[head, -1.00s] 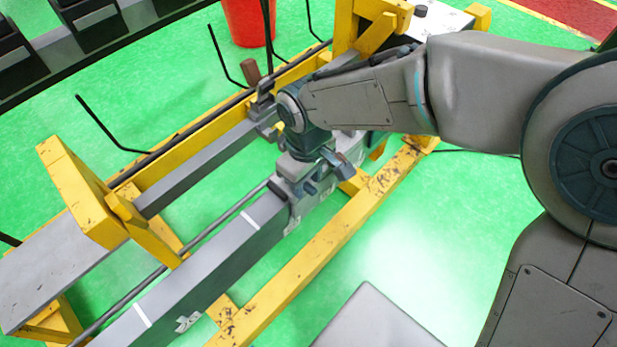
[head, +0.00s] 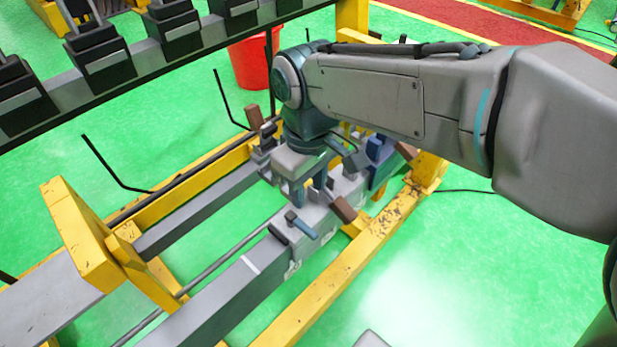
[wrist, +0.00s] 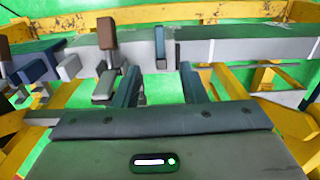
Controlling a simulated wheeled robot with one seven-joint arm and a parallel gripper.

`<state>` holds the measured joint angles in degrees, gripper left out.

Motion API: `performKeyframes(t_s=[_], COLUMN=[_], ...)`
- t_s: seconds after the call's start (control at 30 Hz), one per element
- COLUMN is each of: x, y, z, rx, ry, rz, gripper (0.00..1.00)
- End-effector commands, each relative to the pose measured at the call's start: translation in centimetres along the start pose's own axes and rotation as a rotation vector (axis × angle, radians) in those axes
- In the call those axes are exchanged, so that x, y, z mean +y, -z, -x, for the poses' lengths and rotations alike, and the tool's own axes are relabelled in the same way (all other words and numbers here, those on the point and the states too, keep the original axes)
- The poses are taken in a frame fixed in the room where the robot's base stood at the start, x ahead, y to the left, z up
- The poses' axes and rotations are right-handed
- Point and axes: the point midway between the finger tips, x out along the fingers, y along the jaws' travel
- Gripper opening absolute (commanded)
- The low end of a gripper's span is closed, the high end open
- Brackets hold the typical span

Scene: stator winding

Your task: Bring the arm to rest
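My arm reaches from the right over the winding fixture. My gripper (head: 312,193) points down above the grey fixture beam (head: 215,300), close to its clamp parts. In the wrist view my gripper (wrist: 159,80) has its two blue-grey fingers apart, with nothing held between them. A clamp with a brown handle (head: 343,208) and a blue lever (head: 300,226) sit on the beam just below the gripper. They also show beyond the fingers in the wrist view, as the brown handle (wrist: 107,33) and the blue lever (wrist: 160,45). Whether the fingers touch anything is unclear.
A yellow frame (head: 320,290) surrounds the beam. Another brown-handled clamp (head: 255,118) stands behind my wrist. A dark rail with several black blocks (head: 100,58) crosses the upper left. A red bucket (head: 250,62) stands behind. Green floor (head: 500,270) is open at right.

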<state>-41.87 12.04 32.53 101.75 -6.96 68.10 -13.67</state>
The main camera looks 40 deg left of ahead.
Motion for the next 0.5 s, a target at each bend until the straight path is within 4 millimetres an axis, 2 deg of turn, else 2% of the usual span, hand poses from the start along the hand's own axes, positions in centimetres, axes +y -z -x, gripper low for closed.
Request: performKeyframes(t_s=[0.17, 0.5], x=[-0.01, -0.02], y=[0.00, -0.01], z=[1.35, 1.46], rx=[0.001, 0.000], ry=[0.000, 0.001], rz=[-0.001, 0.000], gripper=[0.38, 0.38])
